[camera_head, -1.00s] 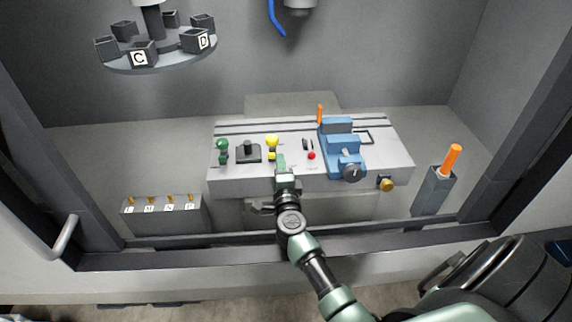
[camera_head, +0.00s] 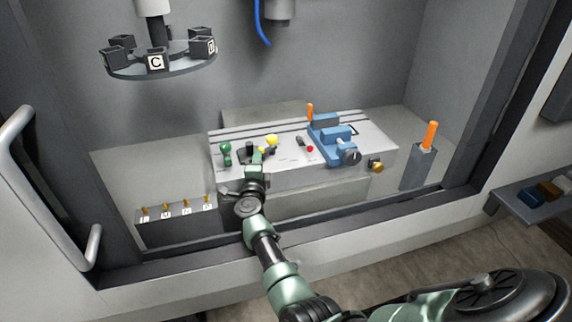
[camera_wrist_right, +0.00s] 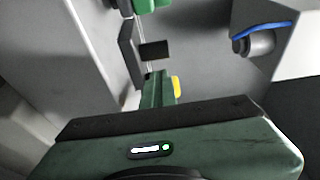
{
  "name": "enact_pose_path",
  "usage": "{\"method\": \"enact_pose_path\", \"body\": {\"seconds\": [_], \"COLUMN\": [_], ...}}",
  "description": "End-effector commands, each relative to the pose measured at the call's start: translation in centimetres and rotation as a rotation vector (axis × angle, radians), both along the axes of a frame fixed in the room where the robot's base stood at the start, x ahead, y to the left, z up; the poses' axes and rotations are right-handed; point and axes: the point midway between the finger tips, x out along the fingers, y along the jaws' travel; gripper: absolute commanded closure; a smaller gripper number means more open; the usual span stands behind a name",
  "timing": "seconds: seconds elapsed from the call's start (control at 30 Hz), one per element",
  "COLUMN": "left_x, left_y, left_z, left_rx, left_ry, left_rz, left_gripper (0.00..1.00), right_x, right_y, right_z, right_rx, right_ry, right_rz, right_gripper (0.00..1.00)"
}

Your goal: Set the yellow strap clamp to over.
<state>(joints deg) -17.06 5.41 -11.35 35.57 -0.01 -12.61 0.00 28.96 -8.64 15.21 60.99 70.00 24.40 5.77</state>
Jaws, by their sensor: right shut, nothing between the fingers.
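The yellow strap clamp (camera_head: 271,141) stands on the front left part of the grey slotted table, between a black clamp (camera_head: 249,148) and small dark levers. Its rounded yellow top shows; my gripper partly hides its lower part. My right gripper (camera_head: 255,156) is shut and empty, just left of and in front of the yellow clamp, overlapping the black clamp in the picture. In the right wrist view, a yellow piece of the clamp (camera_wrist_right: 176,87) shows right beside the shut fingers (camera_wrist_right: 158,76). I cannot tell whether they touch. My left gripper is not in view.
The table (camera_head: 370,161) carries a green clamp (camera_head: 226,153), a red button (camera_head: 310,149) and a blue vise (camera_head: 336,140). An orange-handled holder (camera_head: 422,160) stands right. A labelled rack (camera_head: 178,212) stands left. The booth's front sill runs under my arm.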

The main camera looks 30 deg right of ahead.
Motion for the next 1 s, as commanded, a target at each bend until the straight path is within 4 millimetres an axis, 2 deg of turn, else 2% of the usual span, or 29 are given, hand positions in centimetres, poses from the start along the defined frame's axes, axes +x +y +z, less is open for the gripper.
{"method": "enact_pose_path", "body": {"seconds": [0.1,0.37,1.0], "left_x": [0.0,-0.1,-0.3], "left_y": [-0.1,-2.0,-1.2], "left_z": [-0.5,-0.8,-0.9], "left_rx": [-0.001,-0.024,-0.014], "left_ry": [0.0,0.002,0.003], "left_rz": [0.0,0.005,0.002], "left_gripper": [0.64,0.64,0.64], "right_x": [0.5,1.3,1.6], "right_y": [-0.1,0.0,0.3], "right_z": [-0.2,-0.1,0.0], "right_rx": [0.001,0.001,0.001], "right_ry": [0.0,0.001,0.001], "right_rz": [-0.001,-0.002,0.003], "right_gripper": [1.0,1.0,1.0]}}
